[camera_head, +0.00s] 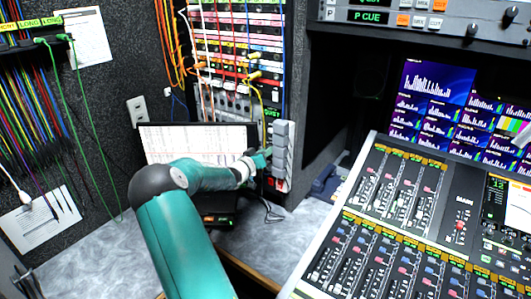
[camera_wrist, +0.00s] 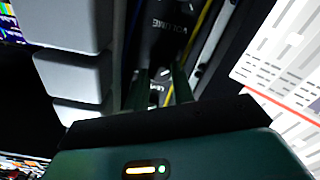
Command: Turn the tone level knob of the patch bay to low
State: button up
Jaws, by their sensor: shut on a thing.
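The patch bay (camera_head: 240,75), with coloured rows and plugged cables, stands on the back wall in the head view. My gripper (camera_head: 264,157) reaches to its lower right part, beside a grey block column. In the wrist view the two dark green fingers of my gripper (camera_wrist: 161,92) close around a small dark knob (camera_wrist: 161,74) with a light mark. It appears to be the tone level knob; its setting cannot be read. In the head view the knob is hidden by my gripper.
The grey block column (camera_head: 282,150) stands close right of my gripper; its blocks (camera_wrist: 75,78) fill the wrist view's left side. Patch cables (camera_head: 256,100) hang nearby. A mixing console (camera_head: 400,220) fills the right.

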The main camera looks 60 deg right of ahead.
jog(key=n, duration=0.9)
jog(key=shift+f, duration=0.1)
jog(key=shift+n, duration=0.4)
jog(key=o, duration=1)
jog(key=shift+a, duration=0.1)
jog(key=a, duration=0.4)
jog(key=w+a, duration=0.1)
jog(key=a, duration=0.4)
jog(key=w+a, duration=0.1)
jog(key=a, duration=0.3)
jog(key=shift+w+a, duration=0.1)
jog(key=shift+a, duration=0.15)
